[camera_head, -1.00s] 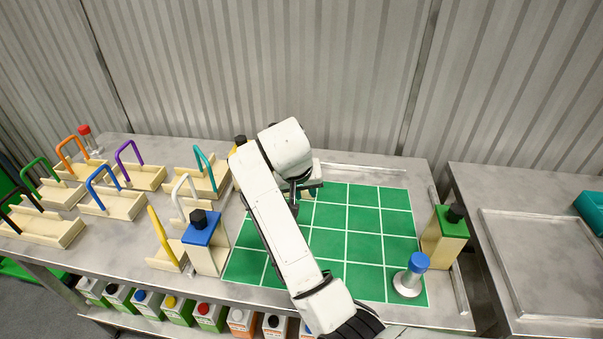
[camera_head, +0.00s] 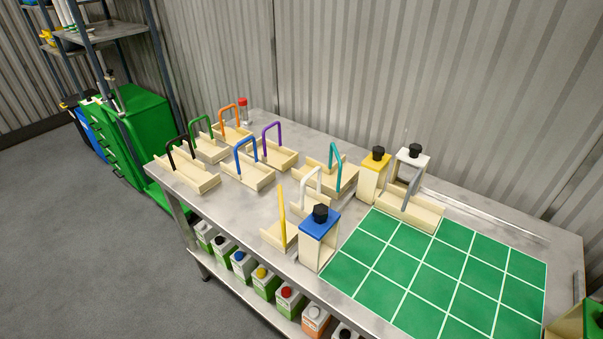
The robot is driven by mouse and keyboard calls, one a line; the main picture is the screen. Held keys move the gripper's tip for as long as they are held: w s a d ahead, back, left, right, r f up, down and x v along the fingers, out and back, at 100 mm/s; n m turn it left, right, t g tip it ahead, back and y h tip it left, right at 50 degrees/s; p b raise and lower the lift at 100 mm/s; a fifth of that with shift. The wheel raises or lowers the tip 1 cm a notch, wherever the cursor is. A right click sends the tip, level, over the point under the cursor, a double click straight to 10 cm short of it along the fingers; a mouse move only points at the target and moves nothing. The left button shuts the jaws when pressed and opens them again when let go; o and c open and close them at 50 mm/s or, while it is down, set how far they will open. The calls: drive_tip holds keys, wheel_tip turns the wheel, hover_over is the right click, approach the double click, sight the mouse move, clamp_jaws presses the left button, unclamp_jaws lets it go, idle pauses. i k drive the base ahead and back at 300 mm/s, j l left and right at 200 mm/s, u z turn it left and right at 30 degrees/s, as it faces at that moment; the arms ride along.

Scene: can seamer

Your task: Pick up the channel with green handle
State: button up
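The channel with the green handle (camera_head: 203,147) is a cream open tray with a green arched handle. It stands at the far left part of the metal table, between the black-handled channel (camera_head: 184,176) in front of it and the orange-handled channel (camera_head: 232,131) behind it. Its front is partly covered by the neighbouring channels, and its handle top is clear. My gripper and arm are not in this view.
Channels with blue (camera_head: 248,172), purple (camera_head: 278,152), teal (camera_head: 334,176), white and yellow handles stand nearby. A blue-topped block (camera_head: 319,240) with a black knob stands at the table front. A green grid mat (camera_head: 440,275) lies right. Grey floor (camera_head: 80,230) is open at left.

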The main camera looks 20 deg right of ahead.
sight(206, 148)
drive_tip(key=i+j+u, duration=0.15)
drive_tip(key=i, duration=0.3)
drive_tip(key=i+j+u, duration=0.15)
drive_tip(key=i+j, duration=0.15)
drive_tip(key=i, duration=0.15)
drive_tip(key=i+j+u, duration=0.15)
drive_tip(key=i, duration=0.35)
